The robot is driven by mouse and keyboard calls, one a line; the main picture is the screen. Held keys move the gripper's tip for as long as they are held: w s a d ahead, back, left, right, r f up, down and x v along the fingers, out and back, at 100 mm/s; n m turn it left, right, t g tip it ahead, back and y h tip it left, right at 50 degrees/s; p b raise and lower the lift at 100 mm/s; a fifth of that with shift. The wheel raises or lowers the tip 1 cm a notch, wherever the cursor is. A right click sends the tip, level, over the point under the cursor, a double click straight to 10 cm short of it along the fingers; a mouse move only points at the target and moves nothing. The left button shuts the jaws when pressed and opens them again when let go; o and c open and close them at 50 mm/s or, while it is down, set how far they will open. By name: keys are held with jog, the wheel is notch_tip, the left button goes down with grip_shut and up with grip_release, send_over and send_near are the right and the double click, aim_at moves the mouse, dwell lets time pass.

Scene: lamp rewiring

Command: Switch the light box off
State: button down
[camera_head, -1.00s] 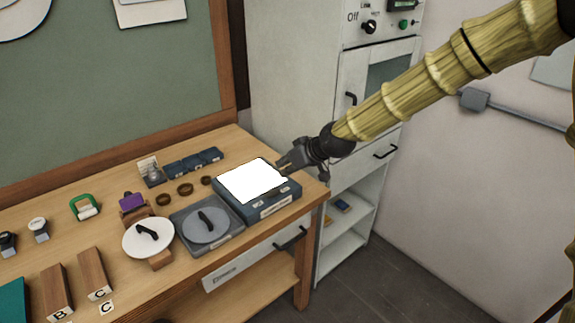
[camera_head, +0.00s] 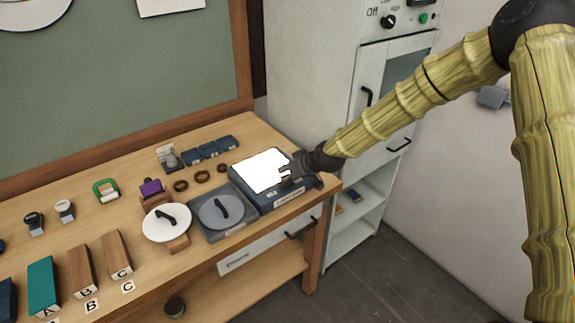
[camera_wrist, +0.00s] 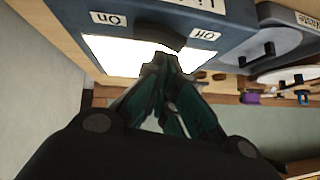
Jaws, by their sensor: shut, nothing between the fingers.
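The light box (camera_head: 258,168) is a dark blue-grey case with a brightly lit white top, at the right end of the workbench. My gripper (camera_head: 286,176) is over its front right part and hides some of the box. In the wrist view, the box's blue-grey face (camera_wrist: 225,15) carries an "On" label (camera_wrist: 108,18) at left and an "Off" label (camera_wrist: 205,34) at right. A dark switch (camera_wrist: 160,38) lies between the labels. My shut, empty fingertips (camera_wrist: 163,62) are right by the switch; I cannot tell whether they touch it. Which way the switch is tilted is unclear.
A grey tray with a round disc (camera_head: 222,213) stands left of the light box. Small dark blue boxes (camera_head: 210,149) and rings (camera_head: 203,177) lie behind. A white cabinet (camera_head: 310,90) stands beyond the bench's right end.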

jog(key=shift+f, duration=0.35)
jog(key=shift+s+a+f, duration=0.1)
jog(key=shift+a, duration=0.05)
